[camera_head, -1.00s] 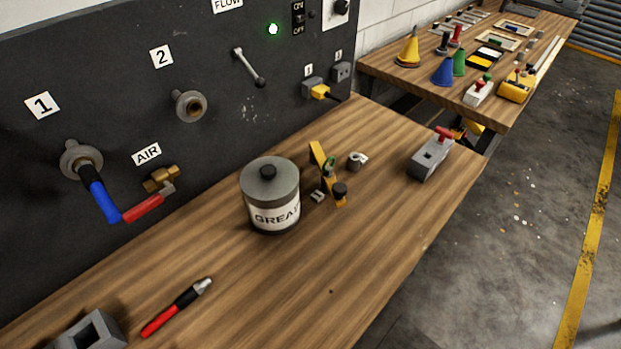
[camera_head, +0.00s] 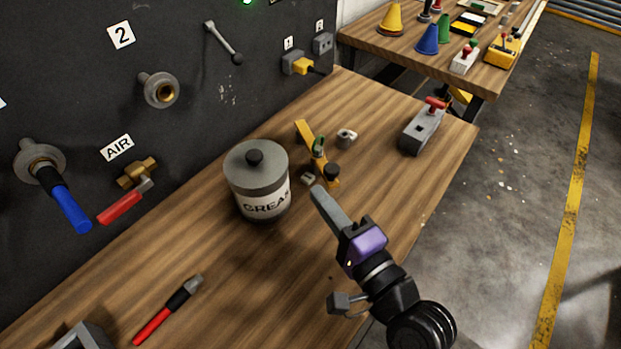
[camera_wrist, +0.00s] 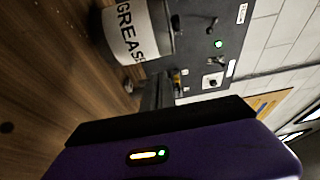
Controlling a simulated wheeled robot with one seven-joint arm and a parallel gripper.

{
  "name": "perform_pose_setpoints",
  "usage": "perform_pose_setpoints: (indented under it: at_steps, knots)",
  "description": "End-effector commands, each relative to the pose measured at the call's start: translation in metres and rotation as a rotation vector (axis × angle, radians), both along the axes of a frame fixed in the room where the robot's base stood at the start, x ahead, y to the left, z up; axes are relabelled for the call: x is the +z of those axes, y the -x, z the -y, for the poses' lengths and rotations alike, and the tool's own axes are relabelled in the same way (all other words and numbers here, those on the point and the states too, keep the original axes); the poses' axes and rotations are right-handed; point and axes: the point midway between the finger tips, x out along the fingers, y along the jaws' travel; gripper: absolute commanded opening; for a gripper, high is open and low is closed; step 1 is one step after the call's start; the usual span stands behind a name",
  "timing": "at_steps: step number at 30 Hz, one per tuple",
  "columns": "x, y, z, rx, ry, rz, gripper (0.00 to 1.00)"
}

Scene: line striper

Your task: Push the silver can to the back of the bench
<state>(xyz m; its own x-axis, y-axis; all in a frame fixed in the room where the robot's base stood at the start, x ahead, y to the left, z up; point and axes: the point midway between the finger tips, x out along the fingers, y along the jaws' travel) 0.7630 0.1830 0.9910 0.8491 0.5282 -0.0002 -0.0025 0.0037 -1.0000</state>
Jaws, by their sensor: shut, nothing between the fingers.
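The silver can (camera_head: 257,180), grey with a knobbed lid and a white label reading GREASE, stands upright on the wooden bench (camera_head: 250,270), in front of the dark panel. A strip of bare bench lies between the can and the panel. My gripper (camera_head: 318,192) is shut and empty, to the right of the can and apart from it in the head view. In the wrist view the can (camera_wrist: 130,32) shows at the top, partly cut off, and my gripper's fingers (camera_wrist: 158,92) point past its lower side.
A yellow clamp-like tool (camera_head: 318,150) and a small metal fitting (camera_head: 346,138) lie beyond my fingertips. A grey block with a red handle (camera_head: 422,128) sits at the right edge. A red-handled tool (camera_head: 168,310) lies front left. An air valve (camera_head: 128,190) juts from the panel.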

Motion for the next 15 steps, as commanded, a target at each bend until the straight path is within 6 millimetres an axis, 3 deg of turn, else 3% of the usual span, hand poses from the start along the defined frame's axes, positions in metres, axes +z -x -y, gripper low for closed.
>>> perform_pose_setpoints:
  at_steps: [15]
  knots:
    - [0.002,-0.068,-0.042,-0.001,0.002,0.002,0.0]
